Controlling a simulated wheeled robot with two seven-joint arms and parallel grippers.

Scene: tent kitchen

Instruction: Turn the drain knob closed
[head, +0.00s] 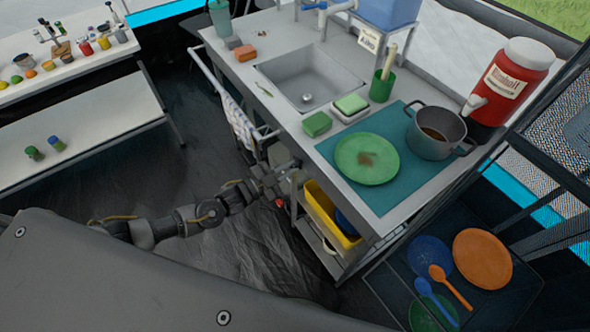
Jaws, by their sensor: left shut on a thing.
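My left gripper (272,184) reaches in from the left, low at the front of the sink unit, below the counter's edge. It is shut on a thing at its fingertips. A small red part (279,203) shows right beside the fingers and looks like the drain knob. The fingers and the unit's frame hide most of it, so its turned position cannot be told. The grey sink basin (310,76) is set in the counter above, with a drain at its bottom. My right gripper is not in view.
A yellow bin (330,214) stands on the lower shelf just right of the gripper. A green plate (366,158) and a pot (436,131) sit on the counter. The floor left of the unit is clear.

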